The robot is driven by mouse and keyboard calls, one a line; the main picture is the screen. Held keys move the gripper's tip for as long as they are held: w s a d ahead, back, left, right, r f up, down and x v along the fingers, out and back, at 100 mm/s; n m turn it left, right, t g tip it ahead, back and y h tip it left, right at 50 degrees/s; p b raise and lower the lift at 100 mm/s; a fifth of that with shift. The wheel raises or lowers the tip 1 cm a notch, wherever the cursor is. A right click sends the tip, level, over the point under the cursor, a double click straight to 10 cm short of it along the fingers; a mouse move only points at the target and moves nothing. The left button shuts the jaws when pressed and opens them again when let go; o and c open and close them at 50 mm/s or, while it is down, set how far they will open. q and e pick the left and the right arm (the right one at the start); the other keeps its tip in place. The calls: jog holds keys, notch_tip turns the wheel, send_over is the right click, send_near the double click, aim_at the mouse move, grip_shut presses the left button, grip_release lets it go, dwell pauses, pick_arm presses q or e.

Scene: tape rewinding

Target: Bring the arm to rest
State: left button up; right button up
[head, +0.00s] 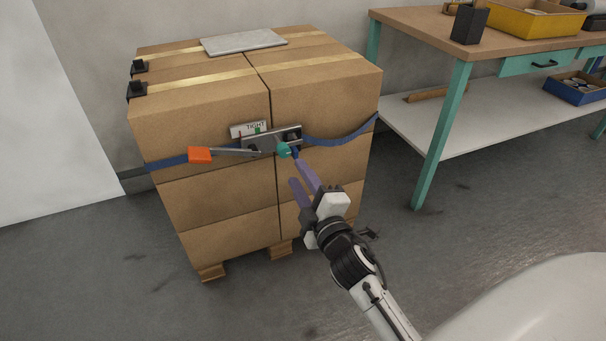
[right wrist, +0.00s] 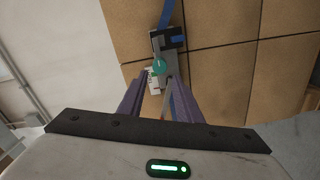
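My right gripper (head: 304,178) is in front of the stacked cardboard boxes (head: 205,112), its purple fingers pointing at the ratchet buckle (head: 270,139). In the right wrist view its two fingers (right wrist: 157,98) are apart, with the teal knob (right wrist: 159,67) of the buckle beyond them and nothing seen held. A blue strap (head: 342,136) runs around the boxes through the buckle. A lever with an orange handle (head: 200,155) sticks out to the left. A label reading TIGHT (head: 249,130) sits above the buckle. Whether a fingertip touches the buckle is unclear. My left gripper is not in view.
The boxes stand on a wooden pallet (head: 212,272). A workbench with teal legs (head: 440,135) stands at the right, with a yellow bin (head: 522,24) on top and a blue bin (head: 575,92) on its shelf. The grey floor in front is clear.

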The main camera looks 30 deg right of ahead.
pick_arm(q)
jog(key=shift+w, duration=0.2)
pick_arm(e)
jog(key=shift+w, duration=0.1)
